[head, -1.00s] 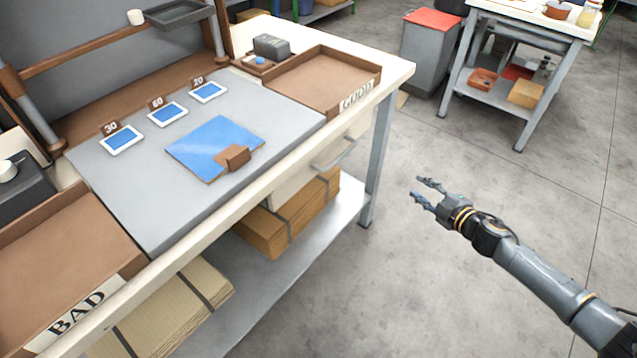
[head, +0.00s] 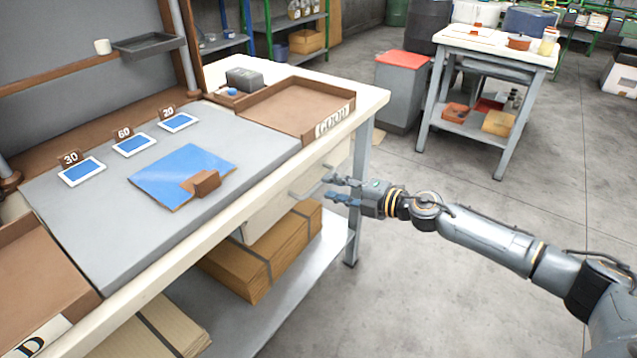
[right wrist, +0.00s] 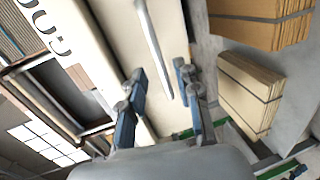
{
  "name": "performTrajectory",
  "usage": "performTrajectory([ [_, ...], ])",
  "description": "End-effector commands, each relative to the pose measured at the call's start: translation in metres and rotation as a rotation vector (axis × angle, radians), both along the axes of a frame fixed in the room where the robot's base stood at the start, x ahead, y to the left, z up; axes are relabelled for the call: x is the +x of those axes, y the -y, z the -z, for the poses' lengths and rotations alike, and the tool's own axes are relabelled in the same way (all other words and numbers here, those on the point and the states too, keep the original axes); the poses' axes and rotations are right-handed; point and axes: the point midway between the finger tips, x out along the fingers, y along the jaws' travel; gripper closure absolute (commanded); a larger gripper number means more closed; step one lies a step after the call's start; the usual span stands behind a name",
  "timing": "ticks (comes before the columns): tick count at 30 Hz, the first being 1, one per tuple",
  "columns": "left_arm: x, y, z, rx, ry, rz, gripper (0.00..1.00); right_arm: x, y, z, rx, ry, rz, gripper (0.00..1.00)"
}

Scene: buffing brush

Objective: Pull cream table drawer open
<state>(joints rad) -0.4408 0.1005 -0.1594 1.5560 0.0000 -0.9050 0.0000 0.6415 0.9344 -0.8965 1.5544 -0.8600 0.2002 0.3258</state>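The cream table drawer (head: 272,212) is under the front edge of the workbench, and it looks shut. Its grey bar handle (head: 309,187) sticks out from the front. My right gripper (head: 338,190) is open, with its fingertips close to the right end of the handle. In the right wrist view the handle (right wrist: 153,45) runs down between the two open fingers (right wrist: 158,92), with gaps on both sides. The drawer front (right wrist: 112,25) lies behind it. I cannot tell whether any finger touches the handle. My left gripper is not in view.
The workbench (head: 372,100) carries a GOOD tray (head: 335,121), a blue sheet with a brown block (head: 201,183), and a grey mat. Cardboard stacks (head: 262,262) lie on the lower shelf. The floor to the right is free. A bin (head: 400,90) and side table (head: 497,47) stand behind.

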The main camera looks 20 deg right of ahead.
Motion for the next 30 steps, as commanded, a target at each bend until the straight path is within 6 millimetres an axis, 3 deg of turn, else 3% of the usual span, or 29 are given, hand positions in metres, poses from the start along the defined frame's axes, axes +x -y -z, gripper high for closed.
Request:
performTrajectory([
  [3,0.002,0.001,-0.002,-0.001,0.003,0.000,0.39,0.018,-0.014,0.004,0.001,0.002,0.000,0.67],
  [9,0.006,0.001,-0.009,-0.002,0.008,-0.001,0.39,0.034,-0.026,0.010,0.000,0.001,0.001,0.67],
  [20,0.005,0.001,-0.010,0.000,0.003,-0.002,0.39,0.038,-0.029,0.011,0.001,0.000,0.001,0.67],
  [25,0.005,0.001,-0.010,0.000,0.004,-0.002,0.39,0.038,-0.029,0.011,0.000,0.000,0.002,1.00],
  [30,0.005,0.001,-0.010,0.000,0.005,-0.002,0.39,0.038,-0.029,0.011,0.000,0.000,0.002,1.00],
])
